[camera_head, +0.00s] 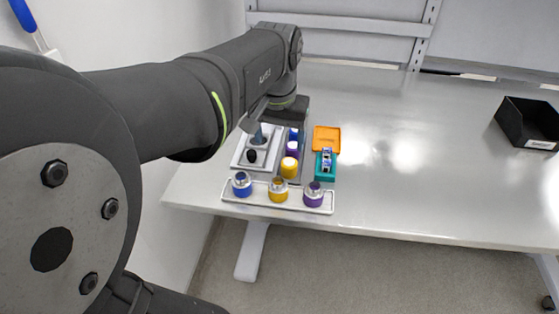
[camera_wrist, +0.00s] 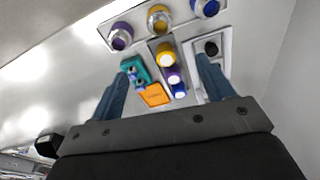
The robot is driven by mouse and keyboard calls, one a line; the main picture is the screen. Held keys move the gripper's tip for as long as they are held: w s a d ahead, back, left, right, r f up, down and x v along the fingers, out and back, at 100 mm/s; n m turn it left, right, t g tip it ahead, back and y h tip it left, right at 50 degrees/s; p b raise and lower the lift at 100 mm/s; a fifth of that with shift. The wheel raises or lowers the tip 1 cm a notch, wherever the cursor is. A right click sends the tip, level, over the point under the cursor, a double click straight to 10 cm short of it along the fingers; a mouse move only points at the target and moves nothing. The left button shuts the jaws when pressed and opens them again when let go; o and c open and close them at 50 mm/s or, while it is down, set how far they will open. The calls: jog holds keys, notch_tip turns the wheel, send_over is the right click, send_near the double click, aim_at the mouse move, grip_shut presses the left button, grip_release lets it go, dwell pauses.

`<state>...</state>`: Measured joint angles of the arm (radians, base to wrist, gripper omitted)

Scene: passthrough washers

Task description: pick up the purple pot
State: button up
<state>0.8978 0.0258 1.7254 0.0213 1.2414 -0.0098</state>
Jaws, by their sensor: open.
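A purple pot with a silver top (camera_head: 313,195) stands upright at the right end of the white front tray (camera_head: 235,200). In the wrist view this pot (camera_wrist: 121,37) is at the upper left, beyond my fingertips. A second purple pot (camera_head: 292,150) stands in a dark narrow rack, between a yellow pot (camera_head: 289,168) and a blue pot (camera_head: 294,135). In the wrist view the second purple pot (camera_wrist: 174,76) lies between my spread fingers, apart from both. My gripper (camera_wrist: 162,66) is open and empty above the rack; in the head view my arm partly hides it.
The front tray also holds a blue pot (camera_head: 241,185) and a yellow pot (camera_head: 278,189). A teal box (camera_head: 325,170) with an open orange lid (camera_head: 326,139) is right of the rack. A white tray with a black piece (camera_head: 252,156) is left. The table's right is clear up to a black bin (camera_head: 528,122).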

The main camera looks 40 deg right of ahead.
jog(key=s+d+m+h, duration=0.1)
jog(key=s+d, duration=0.2)
jog(key=s, duration=0.4)
send_over(314, 189)
jog(key=s+a, duration=0.2)
jog(key=a, duration=0.1)
jog(key=x, duration=0.4)
jog(key=a+x, duration=0.1)
jog(key=x, duration=0.3)
jog(key=s+a+x, duration=0.1)
jog(key=x, duration=0.3)
jog(key=shift+w+f, duration=0.1)
jog(key=shift+f, duration=0.4)
jog(key=shift+t, duration=0.3)
jog(key=shift+d+x, duration=0.15)
jog(key=shift+x, duration=1.15)
jog(key=shift+d+x, duration=0.15)
jog(key=shift+x, duration=1.1)
jog(key=c, duration=1.2)
jog(key=shift+r, duration=0.1)
jog(key=shift+r, duration=0.1)
